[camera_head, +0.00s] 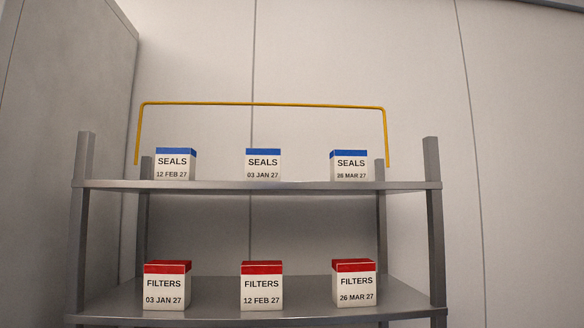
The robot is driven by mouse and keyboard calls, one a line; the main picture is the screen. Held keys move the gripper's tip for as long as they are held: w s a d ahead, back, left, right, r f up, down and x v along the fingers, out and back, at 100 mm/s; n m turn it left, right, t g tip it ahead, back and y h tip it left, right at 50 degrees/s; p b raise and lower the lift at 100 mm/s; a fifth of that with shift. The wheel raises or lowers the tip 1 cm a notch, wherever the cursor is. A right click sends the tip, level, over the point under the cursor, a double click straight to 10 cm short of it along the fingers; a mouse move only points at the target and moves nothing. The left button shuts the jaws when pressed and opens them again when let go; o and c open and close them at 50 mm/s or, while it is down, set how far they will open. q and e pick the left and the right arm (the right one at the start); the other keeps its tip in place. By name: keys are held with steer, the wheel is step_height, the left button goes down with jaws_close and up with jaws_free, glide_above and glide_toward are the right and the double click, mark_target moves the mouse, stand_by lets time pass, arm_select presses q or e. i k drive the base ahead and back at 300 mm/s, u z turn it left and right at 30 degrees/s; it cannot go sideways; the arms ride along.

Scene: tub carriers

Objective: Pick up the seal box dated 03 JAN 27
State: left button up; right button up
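The seal box dated 03 JAN 27 (263,165) is white with a blue top. It stands upright in the middle of the upper shelf (220,186), with its label facing me. To its left is the seal box dated 12 FEB 27 (175,165), and to its right the seal box dated 26 MAR 27 (350,166). Both look alike apart from the date. Neither of my grippers shows in the head view.
Red-topped filter boxes dated 03 JAN 27 (167,286), 12 FEB 27 (262,287) and 26 MAR 27 (354,284) stand on the lower shelf (215,307). Grey posts (433,230) bound the rack. A yellow rail (262,104) rises above the upper shelf. Gaps separate the boxes.

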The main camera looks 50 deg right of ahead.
mark_target(261, 164)
steer(key=z, duration=1)
steer(key=i, duration=0.2)
steer(key=z, duration=0.05)
